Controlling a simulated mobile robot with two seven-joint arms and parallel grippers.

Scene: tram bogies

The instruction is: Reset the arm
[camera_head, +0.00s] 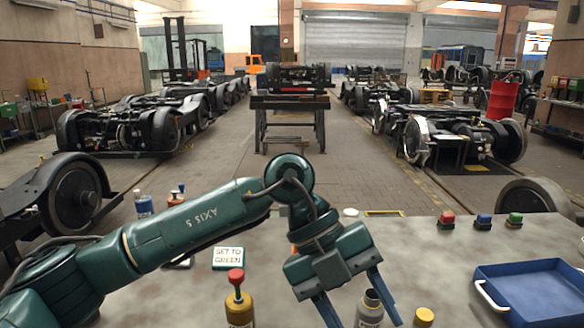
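My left arm comes in from the left and reaches across the grey table in the head view. My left gripper (356,306) points down over the front middle of the table. Its two blue fingers are spread apart, with no object visibly clamped between them. A grey bottle (369,312) stands close to the right finger; whether they touch I cannot tell. The fingertips are partly cut off or hard to see at the lower edge. My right arm and gripper are not in view.
A white card reading "SET TO GREEN" (228,258) and a yellow bottle with red top (239,308) are near my arm. Red (447,219), blue (483,220) and green (514,220) buttons stand at the back right. A blue tray (540,270) sits front right, beside a yellow cap (424,317).

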